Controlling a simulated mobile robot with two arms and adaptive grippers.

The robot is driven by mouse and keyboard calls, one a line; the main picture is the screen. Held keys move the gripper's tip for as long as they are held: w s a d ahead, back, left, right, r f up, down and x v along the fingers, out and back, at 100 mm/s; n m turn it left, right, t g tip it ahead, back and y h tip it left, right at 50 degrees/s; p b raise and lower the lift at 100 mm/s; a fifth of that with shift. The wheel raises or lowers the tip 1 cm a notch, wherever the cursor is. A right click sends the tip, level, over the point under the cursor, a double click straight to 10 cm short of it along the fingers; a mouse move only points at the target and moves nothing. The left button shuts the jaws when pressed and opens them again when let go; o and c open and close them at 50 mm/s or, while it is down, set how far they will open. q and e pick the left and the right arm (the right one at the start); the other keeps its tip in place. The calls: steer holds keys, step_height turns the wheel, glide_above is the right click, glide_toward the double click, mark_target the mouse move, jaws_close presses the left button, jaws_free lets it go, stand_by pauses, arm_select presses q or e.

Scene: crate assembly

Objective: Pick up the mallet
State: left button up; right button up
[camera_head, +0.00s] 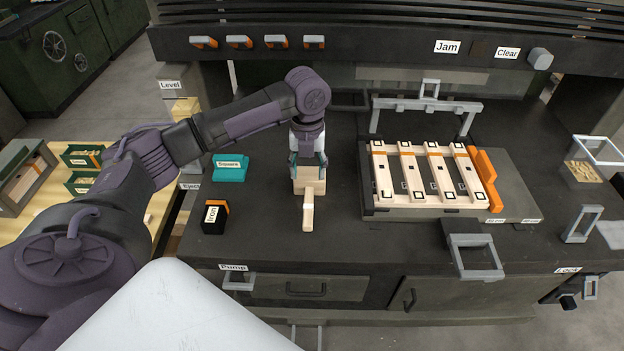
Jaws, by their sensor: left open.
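The mallet (309,187) lies on the dark workbench with its pale wooden head towards the back and its handle (308,211) pointing to the front. My left gripper (308,168) points down over the mallet's head, with its fingers at either side of it. The gripper is open. I cannot tell whether the fingers touch the head. My right gripper is not in view.
A teal block labelled Square (231,168) and a black and orange block labelled Iron (215,217) stand left of the mallet. A slatted wooden crate panel (424,172) lies in a fixture to the right. The workbench (345,235) is clear around the handle.

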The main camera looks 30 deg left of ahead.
mark_target(309, 190)
arm_select(q)
step_height(309, 190, down, 4)
steer(key=shift+r, duration=0.25)
steer(key=f, duration=0.3)
steer(key=shift+w, duration=0.25)
step_height(309, 190, down, 2)
steer(key=shift+w+a+f, duration=0.1)
steer(key=shift+w+f, duration=0.05)
steer(key=shift+f, duration=0.5)
steer(key=c, duration=0.8)
steer(key=shift+c, duration=1.1)
jaws_close()
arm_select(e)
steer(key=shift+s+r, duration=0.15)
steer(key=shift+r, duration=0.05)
